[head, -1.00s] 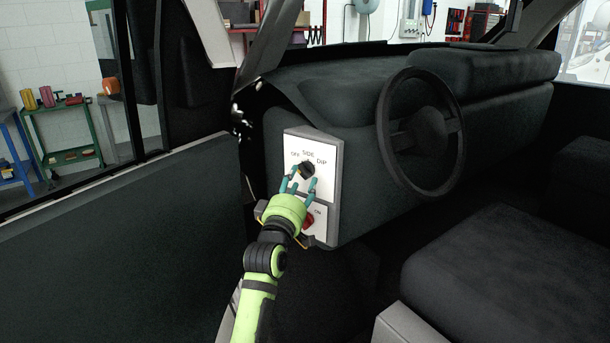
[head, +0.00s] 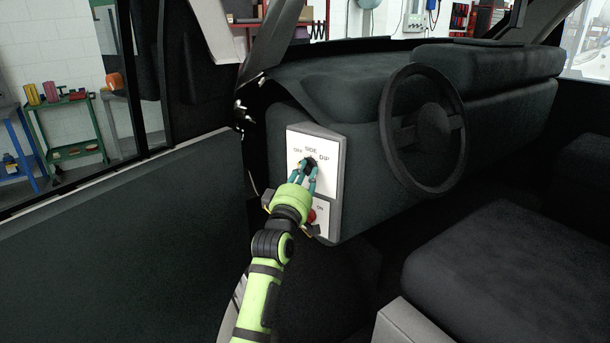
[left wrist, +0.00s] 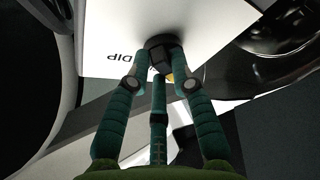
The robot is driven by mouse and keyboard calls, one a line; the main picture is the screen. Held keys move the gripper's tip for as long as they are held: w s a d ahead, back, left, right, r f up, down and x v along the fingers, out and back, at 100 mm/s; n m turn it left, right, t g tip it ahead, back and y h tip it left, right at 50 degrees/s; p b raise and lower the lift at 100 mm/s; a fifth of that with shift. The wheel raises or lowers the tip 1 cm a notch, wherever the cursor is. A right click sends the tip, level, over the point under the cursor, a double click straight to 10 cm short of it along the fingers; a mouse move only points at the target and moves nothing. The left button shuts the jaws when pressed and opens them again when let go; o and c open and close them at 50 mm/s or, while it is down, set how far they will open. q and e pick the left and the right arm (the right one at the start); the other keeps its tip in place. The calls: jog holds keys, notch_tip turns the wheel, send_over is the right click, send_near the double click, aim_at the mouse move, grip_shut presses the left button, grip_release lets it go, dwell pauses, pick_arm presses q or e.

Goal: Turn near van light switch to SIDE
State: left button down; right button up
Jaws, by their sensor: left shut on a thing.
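The light switch is a black rotary knob (head: 308,165) on a white panel (head: 329,180) on the side of the dashboard. The panel carries the words OFF, SIDE and DIP around the knob. My left gripper (head: 308,172) has its teal fingers closed on the knob. In the left wrist view the knob (left wrist: 162,43) sits between the fingertips (left wrist: 162,68), beside the word DIP, which shows upside down. Where the knob points is hidden by the fingers. My right gripper is not in view.
A red switch (head: 312,215) marked ON sits lower on the panel, partly behind my left gripper. The steering wheel (head: 428,130) is to the right, with a dark seat (head: 500,270) below it. The open door (head: 120,240) is on the left.

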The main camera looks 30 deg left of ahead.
pick_arm(q)
jog(key=m+b, duration=0.1)
jog(key=f+m+t+h+b, duration=0.1)
jog(key=m, duration=0.1)
jog(key=shift+a+m+b, duration=0.1)
jog(key=shift+m+b, duration=0.2)
jog(key=shift+b, duration=0.05)
jog(key=m+t+h+b, duration=0.1)
jog(key=m+b, duration=0.1)
jog(key=m, duration=0.1)
jog(key=shift+a+m+h, duration=0.1)
jog(key=shift+m+h, duration=0.2)
jog(key=shift+m, duration=0.1)
jog(key=shift+a+m+t+h+b, duration=0.15)
jog(key=shift+m+h+b, duration=0.6)
jog(key=shift+m, duration=1.05)
jog(key=shift+a+m+t+h+b, duration=0.15)
jog(key=shift+m+h+b, duration=0.2)
jog(key=shift+m+h, duration=1.15)
jog(key=shift+m+y, duration=0.35)
jog(key=shift+m, duration=0.15)
jog(key=c, duration=1.1)
grip_release()
jog(key=shift+o, duration=0.2)
